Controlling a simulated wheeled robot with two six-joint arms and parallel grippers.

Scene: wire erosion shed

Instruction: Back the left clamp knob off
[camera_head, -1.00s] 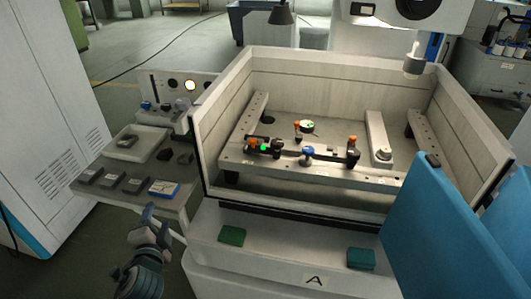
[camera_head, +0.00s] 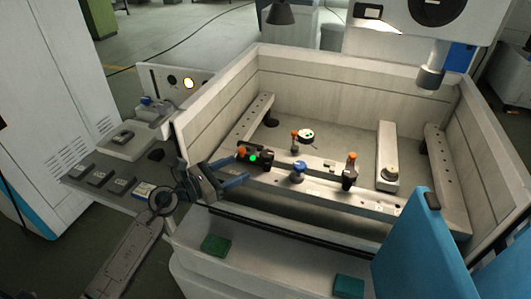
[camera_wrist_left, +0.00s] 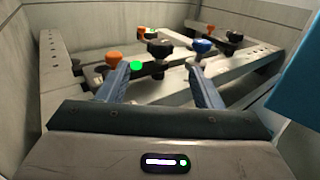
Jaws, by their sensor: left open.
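The left clamp (camera_head: 265,154) shows in the head view at the left end of the front rail, with a black knob, an orange knob and a lit green spot close together. In the left wrist view the black knob (camera_wrist_left: 160,48) stands upright beyond my fingertips, between their lines; the orange knob (camera_wrist_left: 114,59) and the green spot (camera_wrist_left: 136,65) are by the left fingertip. My left gripper (camera_head: 242,167) is open and empty, reaching over the tank's front left wall; it also shows in the left wrist view (camera_wrist_left: 158,72). My right gripper is not in view.
A blue knob (camera_head: 299,170) stands right of the clamp, close behind the right fingertip in the wrist view (camera_wrist_left: 203,46). A second black knob (camera_head: 348,180) is farther right. The tank's front wall (camera_head: 300,215) lies below my gripper. A blue panel (camera_head: 420,250) stands front right.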

